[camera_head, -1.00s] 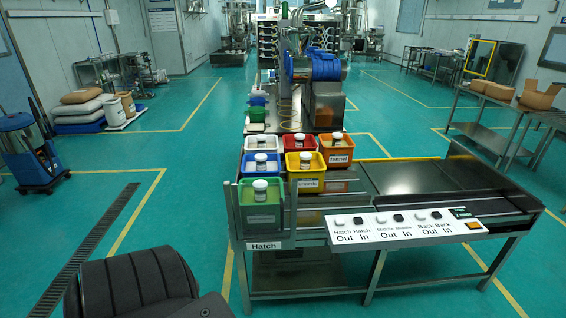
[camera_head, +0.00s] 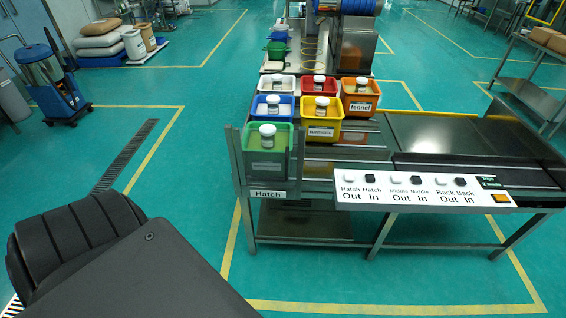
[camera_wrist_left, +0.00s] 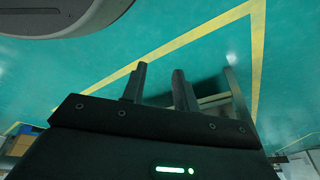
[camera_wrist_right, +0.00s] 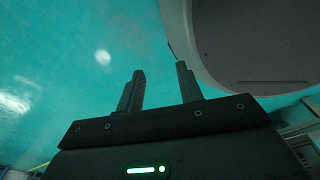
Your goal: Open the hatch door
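The hatch is at the left front corner of the steel bench, marked by a "Hatch" label (camera_head: 267,194) in the head view. Upright metal posts (camera_head: 236,165) stand on both sides of a green bin (camera_head: 268,165) with a white-lidded jar on it. I cannot tell the hatch door apart from this frame. My left gripper (camera_wrist_left: 159,70) is open and empty in the left wrist view, over teal floor with a yellow line. My right gripper (camera_wrist_right: 160,68) is open and empty in the right wrist view, also over floor. Neither gripper shows in the head view.
A button panel (camera_head: 425,197) with Hatch, Middle and Back Out/In buttons runs along the bench front. Red, yellow, blue, white and orange bins (camera_head: 358,98) stand behind the green one. A blue machine (camera_head: 55,85) stands far left. The floor before the bench is clear.

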